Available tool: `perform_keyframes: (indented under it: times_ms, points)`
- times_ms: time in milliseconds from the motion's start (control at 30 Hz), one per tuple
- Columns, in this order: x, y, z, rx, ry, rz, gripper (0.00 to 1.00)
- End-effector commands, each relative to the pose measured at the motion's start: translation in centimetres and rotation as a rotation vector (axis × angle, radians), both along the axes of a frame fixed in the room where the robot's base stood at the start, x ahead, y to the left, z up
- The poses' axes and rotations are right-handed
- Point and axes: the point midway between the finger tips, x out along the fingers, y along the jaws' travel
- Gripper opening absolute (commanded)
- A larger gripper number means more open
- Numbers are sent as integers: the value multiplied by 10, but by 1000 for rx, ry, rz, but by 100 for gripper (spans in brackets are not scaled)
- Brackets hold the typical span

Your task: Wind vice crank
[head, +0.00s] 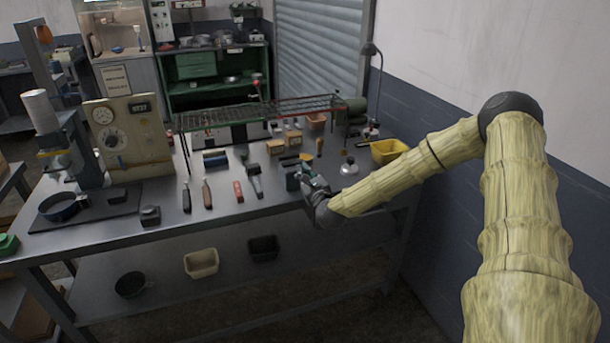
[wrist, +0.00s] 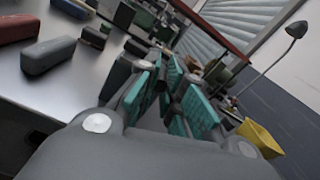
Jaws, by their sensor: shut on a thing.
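The small grey-green vice (head: 292,176) stands at the front edge of the workbench in the head view, mostly hidden by my gripper. My gripper (head: 310,182) is at the vice's front right side, its fingers reaching toward it. In the wrist view my gripper (wrist: 172,88) shows teal-padded fingers closed around a thin grey part, which I take to be the vice crank. The crank's ends and its angle are hidden by the fingers.
The bench (head: 150,225) holds a row of hand tools left of the vice, a wire rack (head: 265,112) behind and a yellow bin (head: 388,151) to the right. A lamp (head: 371,50) stands at the back right. Bins sit on the lower shelf.

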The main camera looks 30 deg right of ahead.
Motion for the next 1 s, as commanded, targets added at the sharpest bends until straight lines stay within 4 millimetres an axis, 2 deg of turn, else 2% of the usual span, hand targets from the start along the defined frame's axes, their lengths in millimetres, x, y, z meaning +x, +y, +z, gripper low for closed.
perform_keyframes:
  times_ms: [267,1000]
  points:
    - [2,9,-3,-182,43,2,0]
    - [8,37,-9,-866,209,3,0]
